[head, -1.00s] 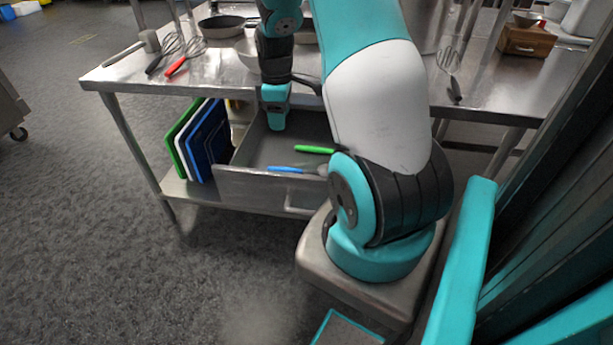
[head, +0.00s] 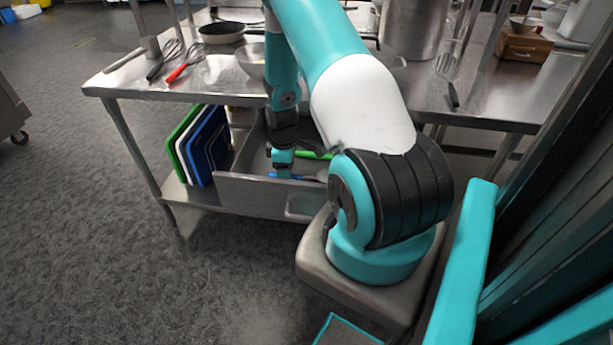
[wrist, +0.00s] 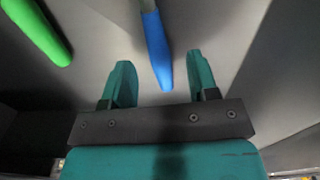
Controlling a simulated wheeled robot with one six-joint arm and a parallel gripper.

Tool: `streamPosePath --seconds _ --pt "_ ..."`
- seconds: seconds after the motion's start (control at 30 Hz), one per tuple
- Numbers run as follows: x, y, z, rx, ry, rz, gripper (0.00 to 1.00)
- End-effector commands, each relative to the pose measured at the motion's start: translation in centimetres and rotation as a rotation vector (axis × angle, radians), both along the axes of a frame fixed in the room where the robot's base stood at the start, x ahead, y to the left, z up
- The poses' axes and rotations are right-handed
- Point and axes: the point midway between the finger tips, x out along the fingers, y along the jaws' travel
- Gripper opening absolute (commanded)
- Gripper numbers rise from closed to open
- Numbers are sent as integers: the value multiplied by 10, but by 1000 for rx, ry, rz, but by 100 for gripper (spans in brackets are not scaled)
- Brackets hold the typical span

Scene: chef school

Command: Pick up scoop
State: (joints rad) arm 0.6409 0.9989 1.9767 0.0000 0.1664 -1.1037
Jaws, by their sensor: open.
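A utensil with a blue handle (head: 271,175) lies in the open drawer; its head is mostly hidden, so I cannot tell for sure that it is the scoop. In the wrist view the blue handle (wrist: 156,48) points toward my gripper, its end appearing between the two fingers. My gripper (head: 283,173) is down inside the drawer, over the blue handle. In the wrist view my gripper (wrist: 160,66) is open, with gaps on both sides of the handle and nothing held. A utensil with a green handle (head: 313,155) lies behind it, and its green handle (wrist: 40,32) is at upper left in the wrist view.
The drawer's front wall (head: 245,195) and side walls surround my gripper closely. Colored cutting boards (head: 205,145) stand left of the drawer. The steel table (head: 120,80) above holds whisks (head: 185,62), a pan (head: 222,32), a bowl (head: 250,62) and a slotted turner (head: 448,72).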

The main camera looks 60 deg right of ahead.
Motion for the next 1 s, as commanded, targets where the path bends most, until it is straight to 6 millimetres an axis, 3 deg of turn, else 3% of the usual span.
streamPosePath --seconds 0.17,0.4,0.63,1.0 --pt "0 0 -19 1 0 0 54" --pt "0 0 -22 0 0 0 54" --pt "0 0 -22 0 0 0 4" --pt "0 -1 -18 -1 -2 0 1"
